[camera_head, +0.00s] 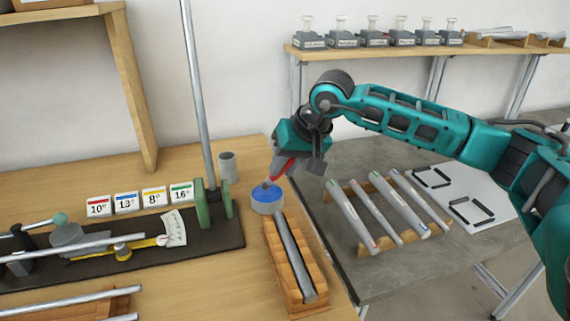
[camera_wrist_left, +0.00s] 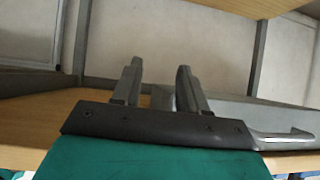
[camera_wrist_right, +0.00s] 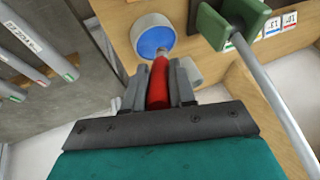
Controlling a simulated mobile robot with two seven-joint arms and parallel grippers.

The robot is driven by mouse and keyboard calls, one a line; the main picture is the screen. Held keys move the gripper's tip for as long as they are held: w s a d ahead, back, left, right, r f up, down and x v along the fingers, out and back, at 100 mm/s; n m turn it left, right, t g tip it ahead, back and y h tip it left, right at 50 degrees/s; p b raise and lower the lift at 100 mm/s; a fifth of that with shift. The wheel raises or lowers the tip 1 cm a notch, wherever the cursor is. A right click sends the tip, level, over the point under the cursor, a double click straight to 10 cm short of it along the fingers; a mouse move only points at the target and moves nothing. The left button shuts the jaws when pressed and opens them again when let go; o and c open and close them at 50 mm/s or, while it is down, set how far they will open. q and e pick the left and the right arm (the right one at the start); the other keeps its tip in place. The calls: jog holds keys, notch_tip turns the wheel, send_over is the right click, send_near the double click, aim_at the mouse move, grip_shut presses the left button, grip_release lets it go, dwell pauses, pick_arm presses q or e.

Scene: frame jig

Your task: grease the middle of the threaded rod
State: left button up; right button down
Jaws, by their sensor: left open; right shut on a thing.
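My right gripper (camera_head: 294,163) is shut on a red-handled brush (camera_wrist_right: 158,84) and points it down to the left. The brush tip is at the blue grease in a round grey pot (camera_head: 267,206), which also shows in the right wrist view (camera_wrist_right: 139,29). A dark grey rod (camera_head: 294,258) lies in a wooden cradle (camera_head: 309,305) just in front of the pot. It is probably the threaded rod, but threads are too small to make out. My left gripper (camera_wrist_left: 157,88) is open and empty in the left wrist view; it is out of the head view.
A tall steel rod (camera_head: 197,90) stands in a green clamp (camera_head: 214,200) on a dark base left of the pot. A grey cup (camera_head: 228,166) stands behind. Numbered cards (camera_head: 126,202) line the back left. Several tubes (camera_head: 353,215) lie on a rack on the grey table.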

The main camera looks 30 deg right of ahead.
jog(key=shift+f+b, duration=0.45)
jog(key=shift+f, duration=0.1)
jog(key=shift+s+f, duration=0.1)
jog(key=shift+f, duration=0.1)
dwell(1.6)
jog(key=shift+r+p, duration=2.05)
jog(key=shift+r, duration=1.65)
jog(key=shift+f, duration=0.1)
